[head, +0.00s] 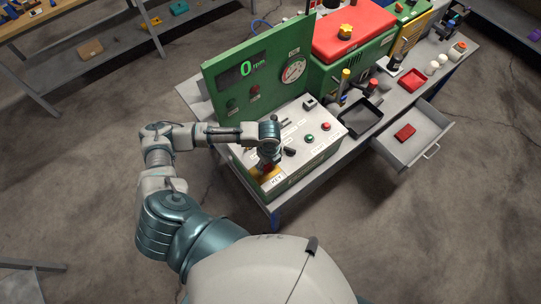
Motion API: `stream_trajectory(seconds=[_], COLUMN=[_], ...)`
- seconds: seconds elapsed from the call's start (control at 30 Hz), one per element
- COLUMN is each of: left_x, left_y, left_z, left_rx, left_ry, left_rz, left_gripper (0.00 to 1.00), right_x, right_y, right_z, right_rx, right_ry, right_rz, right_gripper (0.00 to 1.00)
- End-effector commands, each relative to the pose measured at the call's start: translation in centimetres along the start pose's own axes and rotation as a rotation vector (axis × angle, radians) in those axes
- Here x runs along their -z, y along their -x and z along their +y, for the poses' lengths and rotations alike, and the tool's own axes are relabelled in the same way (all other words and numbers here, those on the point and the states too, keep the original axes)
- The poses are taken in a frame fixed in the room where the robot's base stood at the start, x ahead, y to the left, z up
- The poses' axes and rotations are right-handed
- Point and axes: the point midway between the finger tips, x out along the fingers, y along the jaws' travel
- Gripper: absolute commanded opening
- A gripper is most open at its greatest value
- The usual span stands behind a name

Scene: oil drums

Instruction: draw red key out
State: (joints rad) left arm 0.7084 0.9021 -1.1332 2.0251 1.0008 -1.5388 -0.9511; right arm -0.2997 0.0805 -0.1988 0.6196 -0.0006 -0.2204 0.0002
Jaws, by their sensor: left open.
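My left gripper (268,163) points down over the front left corner of the white control box (312,150). It is open, and its fingers look small and dark from here. A small reddish bit, probably the red key (265,170), shows between the fingers and the plate. The gripper hides most of it. I cannot tell whether the fingers touch it. My right gripper is not in view.
A green panel (223,101) with a display reading 0 and a round gauge (294,69) stands behind the box. A black tray (361,118) sits right of it. An open drawer (422,148) holding a red block (405,132) juts out at right.

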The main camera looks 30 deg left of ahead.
Motion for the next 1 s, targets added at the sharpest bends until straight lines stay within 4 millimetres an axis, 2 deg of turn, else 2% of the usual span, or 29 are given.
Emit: stream_trajectory(seconds=[0.1,0.2,0.5,0.53,0.57,0.77,0.8,1.0], left_x=[-0.2,-0.2,0.4,0.4,0.4,0.2,0.2,0.1], left_y=[-1.5,-2.1,-2.2,-2.2,-2.2,-2.2,-2.2,-2.1], left_z=[0.1,0.1,-0.2,-0.2,-0.2,-0.1,-0.1,-0.2], left_rx=[-0.001,0.000,-0.001,-0.001,-0.002,0.000,0.002,0.003], left_ry=[0.003,0.002,0.001,0.001,0.001,0.001,0.001,0.001], left_rz=[0.001,0.001,-0.005,-0.005,-0.005,-0.003,-0.001,0.001], left_gripper=[0.71,0.71,0.71,0.68,0.61,0.11,0.07,0.07], right_x=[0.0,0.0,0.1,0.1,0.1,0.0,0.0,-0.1], right_y=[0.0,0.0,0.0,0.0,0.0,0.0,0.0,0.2], right_z=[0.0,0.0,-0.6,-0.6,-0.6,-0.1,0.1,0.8], right_rx=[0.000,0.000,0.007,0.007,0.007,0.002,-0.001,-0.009], right_ry=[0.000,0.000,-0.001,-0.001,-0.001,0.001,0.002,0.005], right_rz=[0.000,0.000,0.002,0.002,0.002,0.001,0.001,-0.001], right_gripper=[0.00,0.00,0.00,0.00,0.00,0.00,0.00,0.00])
